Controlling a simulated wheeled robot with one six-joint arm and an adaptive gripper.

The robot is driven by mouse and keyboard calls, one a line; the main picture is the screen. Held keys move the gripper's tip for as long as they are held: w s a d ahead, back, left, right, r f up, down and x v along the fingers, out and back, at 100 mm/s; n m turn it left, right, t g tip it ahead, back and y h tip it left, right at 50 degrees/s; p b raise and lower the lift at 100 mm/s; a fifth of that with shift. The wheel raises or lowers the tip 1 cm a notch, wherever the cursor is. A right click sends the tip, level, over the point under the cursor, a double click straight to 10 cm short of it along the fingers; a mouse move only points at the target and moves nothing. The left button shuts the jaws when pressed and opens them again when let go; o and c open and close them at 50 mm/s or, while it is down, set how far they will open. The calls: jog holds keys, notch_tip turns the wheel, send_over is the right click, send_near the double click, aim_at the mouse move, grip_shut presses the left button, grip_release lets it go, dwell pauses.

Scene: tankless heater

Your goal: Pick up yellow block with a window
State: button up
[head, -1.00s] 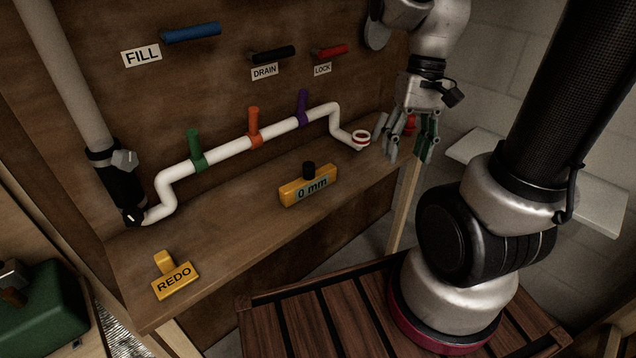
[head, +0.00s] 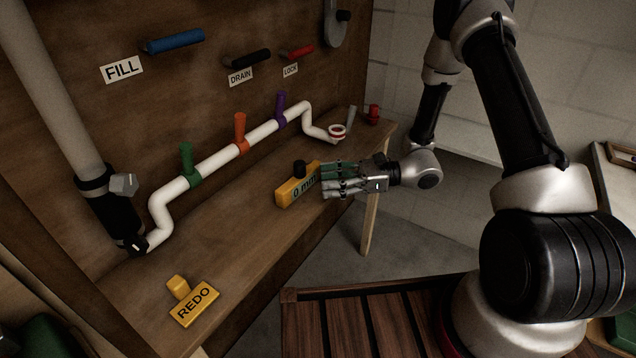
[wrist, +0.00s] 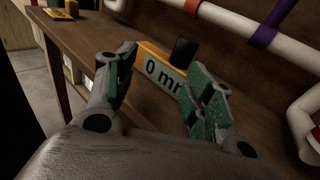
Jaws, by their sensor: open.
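The yellow block with a window (head: 297,188) stands on the wooden shelf, its window reading "0 mm" and a black knob (head: 299,168) on top. In the wrist view the block (wrist: 152,56) shows between and beyond my fingers, and its right end is partly hidden by the right finger. My gripper (head: 328,180) is at the block's right side in the head view, fingers pointing at it. In the wrist view my gripper (wrist: 160,95) is open with nothing held between the fingers. I cannot tell whether a fingertip touches the block.
A white pipe (head: 212,165) with green, orange and purple handles runs behind the block. A yellow REDO block (head: 195,303) sits at the shelf's near left. A red object (head: 373,115) stands at the far right end. The shelf between REDO and the window block is clear.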

aim_at(299, 163)
jog(key=shift+w+r+m+t+y, duration=0.15)
jog(key=shift+w+r+m+t, duration=0.15)
jog(key=shift+w+r+t, duration=0.2)
jog(key=shift+w+r+m+t+y, duration=0.15)
jog(key=shift+w+r+m+t, duration=0.2)
jog(key=shift+w, duration=0.25)
jog(key=shift+a+r, duration=0.15)
jog(key=shift+a, duration=0.1)
jog(key=a, duration=0.5)
jog(key=w+a, duration=0.1)
jog(key=a, duration=0.1)
jog(key=shift+w+a, duration=0.1)
jog(key=shift+a, duration=0.05)
grip_shut()
jog(key=shift+r, duration=0.1)
notch_tip(299, 163, up, 10)
jog(key=shift+f, duration=0.1)
